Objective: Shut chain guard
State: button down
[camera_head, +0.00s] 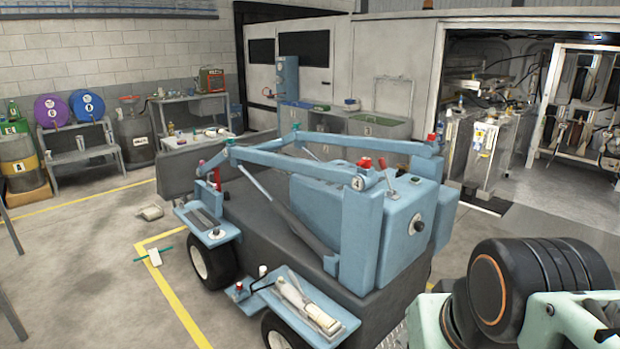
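A light blue wheeled machine (383,224) stands in the middle of the floor, with a dark grey body, a raised blue frame (300,163) and black tyres (208,259). I cannot tell which of its parts is the chain guard, or whether a guard stands open or shut. One blue side platform (340,322) near the front carries pale, long items. Another blue platform (210,228) sits further left. Part of my arm shows at the bottom right, close to the machine's right side. My gripper is not in view.
Drums (52,110) and a metal rack (80,146) stand along the left wall. A workbench (192,110) stands at the back. An open bay with reels (585,72) is at the right. The floor left of the machine (90,255) is mostly clear, with yellow lines and small items.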

aim_at(209, 196)
jog(key=i+j+u, duration=0.2)
jog(key=j+u, duration=0.2)
jog(key=i+j+u, duration=0.55)
jog(key=u, duration=0.2)
jog(key=i+j+u, duration=0.1)
jog(key=i+u, duration=0.25)
jog(key=i+j, duration=0.1)
jog(key=i, duration=1.05)
jog(key=i+z, duration=0.15)
jog(key=i, duration=1)
jog(key=i+z, duration=0.25)
jog(key=i, duration=0.3)
jog(key=i+j+z, duration=0.25)
jog(key=i, duration=0.25)
